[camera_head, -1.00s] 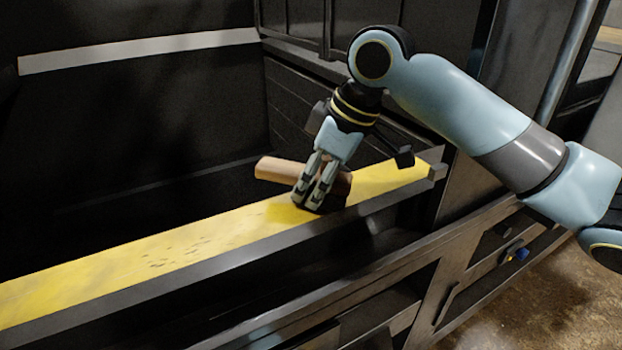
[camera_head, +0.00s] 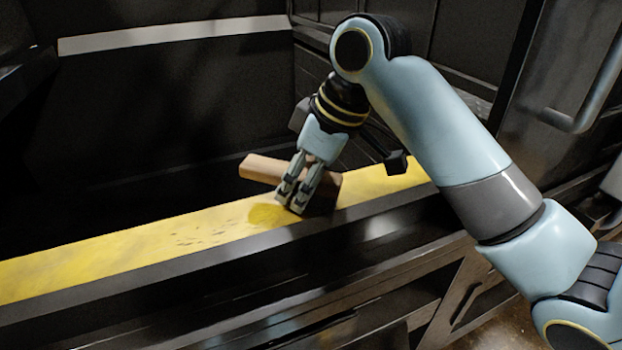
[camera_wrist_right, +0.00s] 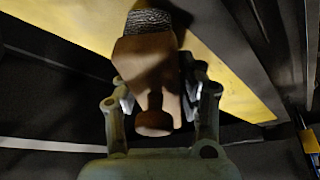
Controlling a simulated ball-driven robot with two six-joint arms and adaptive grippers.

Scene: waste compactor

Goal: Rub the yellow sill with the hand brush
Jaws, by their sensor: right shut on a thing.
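The yellow sill (camera_head: 130,252) runs from the lower left to the right of the head view, with scattered dark specks left of the brush. My right gripper (camera_head: 291,208) is shut on the hand brush (camera_head: 262,169), whose light wooden handle sticks out to the left over the dark opening. The brush is low at the sill; its underside is mostly hidden by the fingers and in shadow. In the right wrist view the brush (camera_wrist_right: 150,62) sits between the two fingers, its dark bristly end over the yellow sill (camera_wrist_right: 75,22). My left gripper is not in view.
A dark, deep opening (camera_head: 130,150) lies behind the sill, with a pale strip (camera_head: 175,33) on its far wall. A grey metal edge (camera_head: 170,272) borders the sill in front. A bent pipe (camera_head: 590,95) stands at the right.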

